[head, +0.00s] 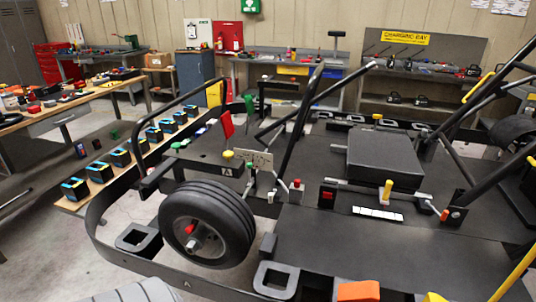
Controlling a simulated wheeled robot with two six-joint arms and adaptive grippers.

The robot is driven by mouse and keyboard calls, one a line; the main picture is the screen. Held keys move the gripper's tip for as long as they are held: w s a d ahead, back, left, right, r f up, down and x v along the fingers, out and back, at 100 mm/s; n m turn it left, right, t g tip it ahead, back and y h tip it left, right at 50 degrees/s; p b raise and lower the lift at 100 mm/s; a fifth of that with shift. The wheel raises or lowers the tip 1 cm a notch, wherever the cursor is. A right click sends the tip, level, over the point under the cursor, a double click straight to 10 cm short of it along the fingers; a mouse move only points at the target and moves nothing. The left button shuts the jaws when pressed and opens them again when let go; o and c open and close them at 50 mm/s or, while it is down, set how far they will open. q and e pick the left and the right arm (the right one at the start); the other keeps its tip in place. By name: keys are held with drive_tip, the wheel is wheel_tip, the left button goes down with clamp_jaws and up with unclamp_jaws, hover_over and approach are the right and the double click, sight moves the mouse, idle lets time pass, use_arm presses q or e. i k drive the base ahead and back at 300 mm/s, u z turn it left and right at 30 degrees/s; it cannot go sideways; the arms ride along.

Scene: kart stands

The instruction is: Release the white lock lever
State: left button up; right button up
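A black kart (390,255) on a stand fills the middle and right of the head view. Several small levers and knobs stand on its deck. A pale, thin lever (279,179) slants beside a red-topped knob (297,185), behind the front wheel. A light grey bar with an orange-red end (444,215) lies along the front of the black box (384,161). I cannot tell for sure which of these is the white lock lever, or its position. Neither of my grippers shows in this view.
A black wheel (207,224) and dark roll bars (300,122) stick up around the deck. A yellow-topped lever (387,190) and a red flag-like lever (227,124) stand nearby. Left is a wooden bench (70,103) with parts. Bare floor shows at the lower left.

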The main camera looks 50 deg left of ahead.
sight(270, 195)
drive_tip(key=u, duration=1.65)
